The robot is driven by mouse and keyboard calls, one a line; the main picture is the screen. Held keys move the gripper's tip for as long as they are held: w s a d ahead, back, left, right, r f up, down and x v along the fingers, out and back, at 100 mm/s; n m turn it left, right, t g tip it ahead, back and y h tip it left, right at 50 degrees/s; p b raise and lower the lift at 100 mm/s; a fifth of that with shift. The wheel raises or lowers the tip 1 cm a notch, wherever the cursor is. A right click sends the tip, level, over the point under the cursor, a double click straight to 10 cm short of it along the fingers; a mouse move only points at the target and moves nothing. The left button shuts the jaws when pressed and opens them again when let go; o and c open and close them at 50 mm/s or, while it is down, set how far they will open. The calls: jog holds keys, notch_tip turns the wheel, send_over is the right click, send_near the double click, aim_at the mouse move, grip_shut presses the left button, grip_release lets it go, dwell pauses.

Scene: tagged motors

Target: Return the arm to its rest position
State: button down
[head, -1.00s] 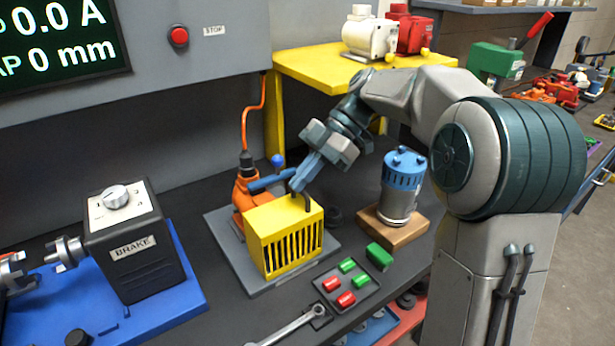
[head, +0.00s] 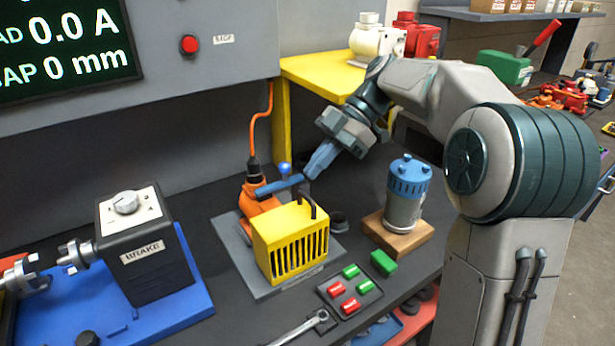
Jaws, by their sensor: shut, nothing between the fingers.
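My gripper (head: 312,176) is shut and empty. It hangs in the air above and behind the yellow slotted guard (head: 290,240), apart from the guard's black handle. My arm reaches in from the right, bent over the bench. The yellow guard sits on a grey base plate (head: 338,258), with an orange motor (head: 253,202) and a blue lever (head: 280,186) behind it. A blue-topped grey motor (head: 405,195) stands upright on a wooden block to the right of the gripper.
A yellow shelf (head: 320,78) holding a white motor (head: 372,38) and a red motor (head: 417,36) is close behind my arm. A brake unit (head: 143,250) on a blue plate stands at left. A tray of red and green pieces (head: 350,290) and a wrench (head: 300,328) lie in front.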

jog(key=w+d+r, duration=0.2)
jog(key=w+d, duration=0.1)
jog(key=d, duration=0.2)
jog(key=s+d+f+m+t+h+p, duration=0.1)
jog(key=s+d+f+m+t+h, duration=0.1)
jog(key=s+m, duration=0.5)
jog(key=s+d+f+m+t+h+p, duration=0.2)
jog(key=s+d+f+m+t+h, duration=0.1)
jog(key=s+f+m, duration=0.2)
jog(key=s+d+f+m+t+h+p, duration=0.1)
jog(key=s+d+f+m+t+h, duration=0.1)
jog(key=s+m, duration=0.8)
notch_tip(320, 180, down, 2)
jog(key=d+m+h, duration=0.1)
jog(key=m, duration=0.1)
jog(key=shift+d+m+t, duration=0.3)
jog(key=shift+t, duration=0.1)
jog(key=shift+a, duration=0.15)
